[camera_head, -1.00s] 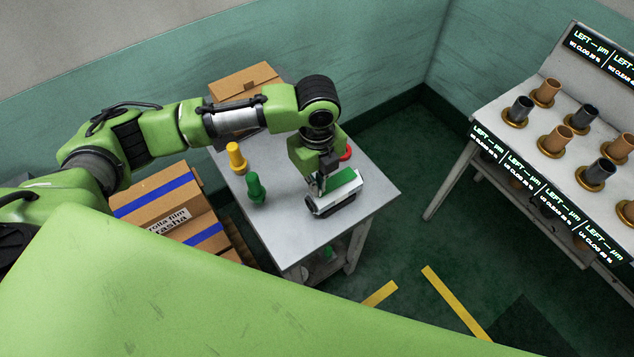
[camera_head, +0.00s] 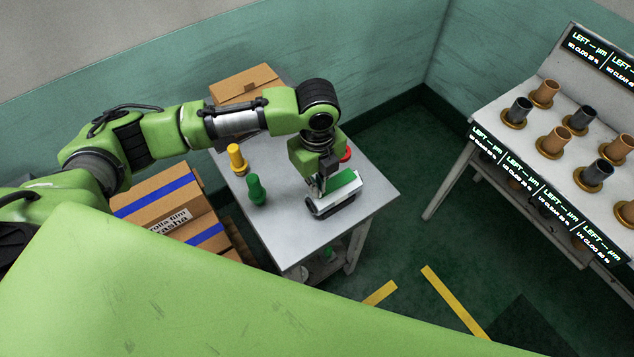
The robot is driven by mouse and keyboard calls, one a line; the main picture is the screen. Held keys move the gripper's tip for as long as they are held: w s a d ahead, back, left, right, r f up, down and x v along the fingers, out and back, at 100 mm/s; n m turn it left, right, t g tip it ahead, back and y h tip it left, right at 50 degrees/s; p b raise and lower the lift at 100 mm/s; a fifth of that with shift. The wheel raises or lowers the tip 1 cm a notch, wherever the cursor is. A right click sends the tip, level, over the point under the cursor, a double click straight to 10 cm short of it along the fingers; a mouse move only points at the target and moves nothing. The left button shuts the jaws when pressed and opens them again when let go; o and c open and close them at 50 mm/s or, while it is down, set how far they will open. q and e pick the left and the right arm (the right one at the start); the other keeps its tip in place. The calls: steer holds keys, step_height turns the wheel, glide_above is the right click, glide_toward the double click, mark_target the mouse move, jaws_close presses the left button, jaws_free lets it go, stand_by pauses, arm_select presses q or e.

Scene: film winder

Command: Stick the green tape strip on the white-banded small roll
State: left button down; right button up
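My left gripper (camera_head: 321,184) points down at the left end of a white-edged piece with a green top (camera_head: 342,181), on the grey table. The green top may be the green tape strip; I cannot be sure. A dark, light-rimmed base (camera_head: 335,204) lies under it. The fingers are small and partly hidden, so I cannot tell whether they hold anything. Small dark and brown rolls stand in gold rings on the rack at right, among them a dark roll (camera_head: 520,109) and a brown roll (camera_head: 546,92). No white band is clear on any of them. My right gripper is not in view.
A yellow peg-like object (camera_head: 236,158), a green one (camera_head: 255,189) and a partly hidden red object (camera_head: 347,153) stand on the table (camera_head: 290,240). Cardboard boxes are behind (camera_head: 245,84) and left (camera_head: 165,205). Open floor separates the table from the rack (camera_head: 488,112).

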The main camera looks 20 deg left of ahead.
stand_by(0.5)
arm_select(q)
steer(key=shift+f, duration=0.6)
stand_by(0.4)
steer(key=c, duration=2.2)
jaws_free()
steer(key=o, duration=0.6)
steer(key=shift+c, duration=0.2)
steer(key=shift+r, duration=0.1)
